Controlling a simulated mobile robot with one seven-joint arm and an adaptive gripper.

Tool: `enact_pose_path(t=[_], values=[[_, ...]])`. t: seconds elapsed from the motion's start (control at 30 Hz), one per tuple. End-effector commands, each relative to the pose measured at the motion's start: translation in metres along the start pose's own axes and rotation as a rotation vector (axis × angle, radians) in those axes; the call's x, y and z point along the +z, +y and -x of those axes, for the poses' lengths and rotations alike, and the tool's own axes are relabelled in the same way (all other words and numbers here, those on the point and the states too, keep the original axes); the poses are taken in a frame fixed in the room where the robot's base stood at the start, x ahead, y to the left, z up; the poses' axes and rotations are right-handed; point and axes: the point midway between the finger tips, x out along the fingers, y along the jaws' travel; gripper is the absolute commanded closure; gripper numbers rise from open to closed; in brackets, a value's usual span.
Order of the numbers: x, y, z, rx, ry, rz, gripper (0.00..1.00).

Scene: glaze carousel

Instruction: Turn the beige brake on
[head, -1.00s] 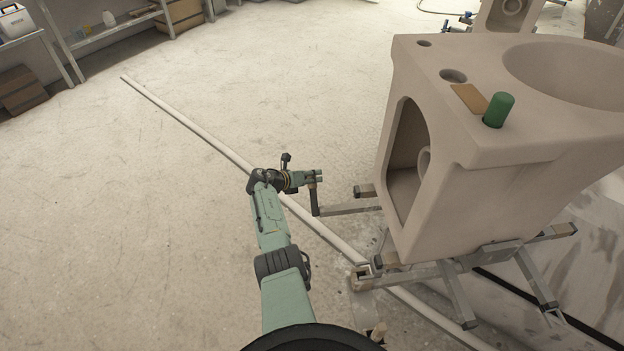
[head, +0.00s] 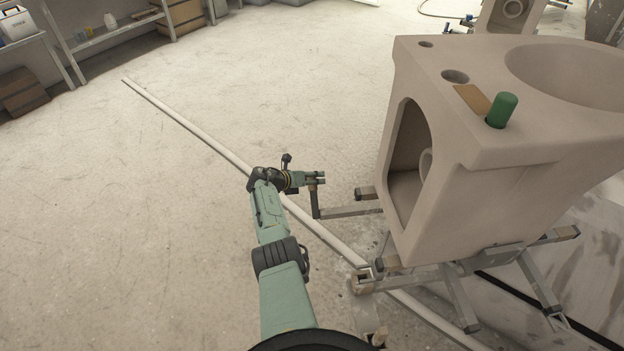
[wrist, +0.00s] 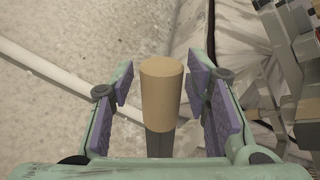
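The beige brake shows in the wrist view as a tan cylindrical handle (wrist: 162,92) on a grey metal stem. It stands between the two purple-padded fingers of my gripper (wrist: 163,108), with a gap on each side, so the fingers are open around it and not touching it. In the head view my gripper (head: 318,178) is at the top of the upright brake lever (head: 315,200), which joins a horizontal metal bar (head: 350,211) of the stand. The handle itself is mostly hidden by my gripper there.
A large beige ceramic toilet body (head: 520,150) sits on the metal stand right of my gripper. A green cylinder (head: 501,110) stands on it. A long pale pipe (head: 200,133) runs along the floor below my arm. Shelves (head: 110,30) stand at back left; open floor lies between.

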Motion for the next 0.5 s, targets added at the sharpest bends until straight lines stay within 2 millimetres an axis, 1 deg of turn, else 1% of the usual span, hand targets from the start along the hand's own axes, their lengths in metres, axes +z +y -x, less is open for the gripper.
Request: enact_pose_path(t=[0.33, 0.5], values=[[-0.0002, 0.0001, 0.001, -0.001, 0.0, 0.0, 0.53], [-0.0003, 0.0008, 0.0094, -0.002, -0.002, 0.001, 0.53]])
